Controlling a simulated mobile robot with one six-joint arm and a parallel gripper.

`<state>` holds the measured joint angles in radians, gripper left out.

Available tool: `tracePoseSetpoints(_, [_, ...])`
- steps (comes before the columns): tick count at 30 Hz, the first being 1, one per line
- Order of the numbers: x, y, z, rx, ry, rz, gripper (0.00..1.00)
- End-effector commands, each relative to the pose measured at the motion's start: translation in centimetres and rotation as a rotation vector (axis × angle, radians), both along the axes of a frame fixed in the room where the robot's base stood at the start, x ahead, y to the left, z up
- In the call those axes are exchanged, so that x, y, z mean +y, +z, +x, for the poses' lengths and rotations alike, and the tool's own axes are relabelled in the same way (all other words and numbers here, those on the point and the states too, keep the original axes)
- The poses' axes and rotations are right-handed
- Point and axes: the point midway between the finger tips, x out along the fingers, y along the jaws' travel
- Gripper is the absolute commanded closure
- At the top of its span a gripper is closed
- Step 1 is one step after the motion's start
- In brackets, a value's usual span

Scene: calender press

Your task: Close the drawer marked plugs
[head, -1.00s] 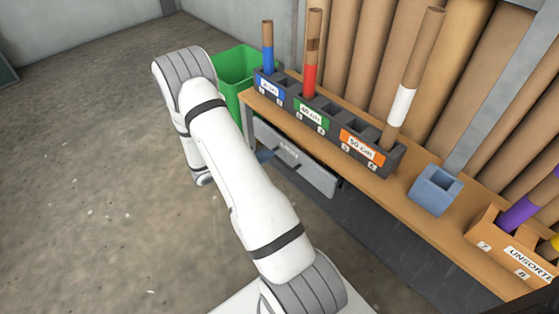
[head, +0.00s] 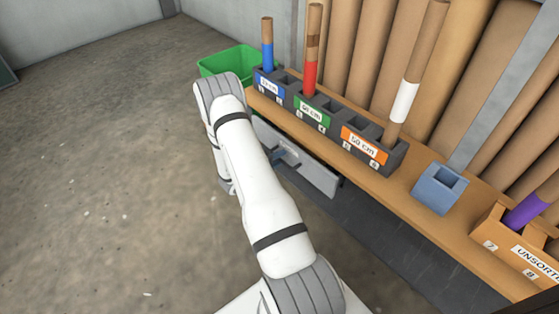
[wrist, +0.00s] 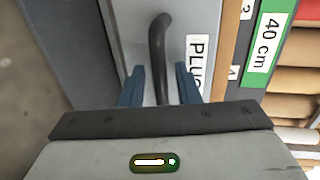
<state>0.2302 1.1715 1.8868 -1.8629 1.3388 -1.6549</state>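The drawer (head: 318,177) has a grey front under the wooden bench. In the wrist view its pale front (wrist: 200,20) carries a white label (wrist: 197,65) of which "PLU" shows, the rest hidden by my gripper. A dark curved handle (wrist: 157,45) stands on the front. My gripper (wrist: 158,80) is open, its blue fingers one on each side of the handle, with gaps visible. In the head view my gripper (head: 287,155) is at the drawer front, partly behind my arm. How far the drawer stands out is hard to tell.
On the bench (head: 395,198) stand a dark rack (head: 392,160) with tubes, a blue block holder (head: 437,190) and a box marked unsorted (head: 493,228). A green bin (head: 225,60) stands past the bench's far end. The floor at left is clear.

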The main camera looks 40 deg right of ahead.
Motion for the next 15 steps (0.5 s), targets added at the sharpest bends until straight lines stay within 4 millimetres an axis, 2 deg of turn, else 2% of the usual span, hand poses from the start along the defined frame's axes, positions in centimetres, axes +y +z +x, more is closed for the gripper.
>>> tracePoseSetpoints(8, [-0.16,0.02,0.00,0.000,0.000,0.000,0.71])
tracePoseSetpoints(15, [-0.17,0.02,-0.02,0.000,-0.001,0.000,0.91])
